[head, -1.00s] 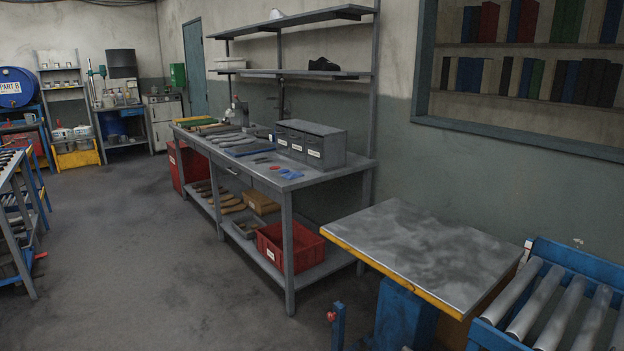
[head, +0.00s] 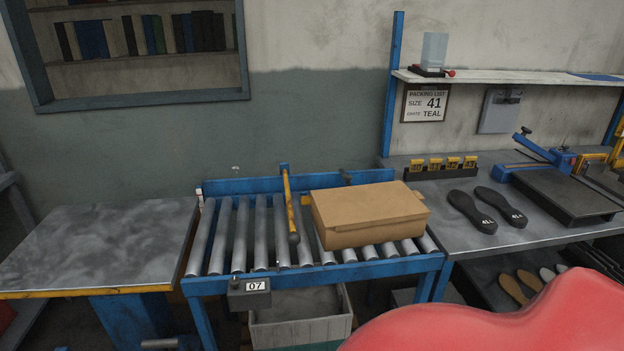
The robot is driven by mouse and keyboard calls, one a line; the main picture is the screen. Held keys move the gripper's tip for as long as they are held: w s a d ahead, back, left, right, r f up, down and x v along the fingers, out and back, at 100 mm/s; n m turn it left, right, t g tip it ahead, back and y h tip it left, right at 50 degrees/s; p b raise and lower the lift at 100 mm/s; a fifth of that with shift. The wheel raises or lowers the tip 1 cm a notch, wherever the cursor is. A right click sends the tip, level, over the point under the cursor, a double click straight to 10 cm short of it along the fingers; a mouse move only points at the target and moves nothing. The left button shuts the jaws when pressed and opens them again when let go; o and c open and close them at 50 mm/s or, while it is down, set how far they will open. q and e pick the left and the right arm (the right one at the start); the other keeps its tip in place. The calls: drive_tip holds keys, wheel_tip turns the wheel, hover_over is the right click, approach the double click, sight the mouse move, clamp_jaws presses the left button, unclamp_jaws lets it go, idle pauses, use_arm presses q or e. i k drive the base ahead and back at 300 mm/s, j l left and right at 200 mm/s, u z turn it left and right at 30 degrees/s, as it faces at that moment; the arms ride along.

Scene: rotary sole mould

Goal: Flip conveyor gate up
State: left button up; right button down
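The roller conveyor (head: 220,240) stands at the middle of the head view, with a blue frame and grey rollers. A yellow bar, which looks like the conveyor gate (head: 289,200), runs from a blue post at the back rail towards the front, across the rollers. Its near end is dark and rounded. It appears lowered over the rollers. A closed brown cardboard box (head: 368,214) sits on the rollers just right of the bar; I cannot tell whether they touch. Neither of my grippers is in view.
A grey-topped table (head: 100,245) adjoins the conveyor on the left. A packing bench (head: 450,215) with two dark soles (head: 472,211) and a press stands right. A pale crate (head: 300,325) is under the conveyor. A large red rounded shape covers the lower right corner.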

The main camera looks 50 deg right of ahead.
sight(294, 239)
drive_tip(key=z, duration=1.55)
drive_tip(key=i+j, duration=0.15)
drive_tip(key=j, duration=0.25)
drive_tip(key=i+j, duration=0.2)
drive_tip(key=j, duration=0.15)
drive_tip(key=i+j, duration=0.15)
drive_tip(key=j, duration=0.25)
drive_tip(key=z, duration=0.05)
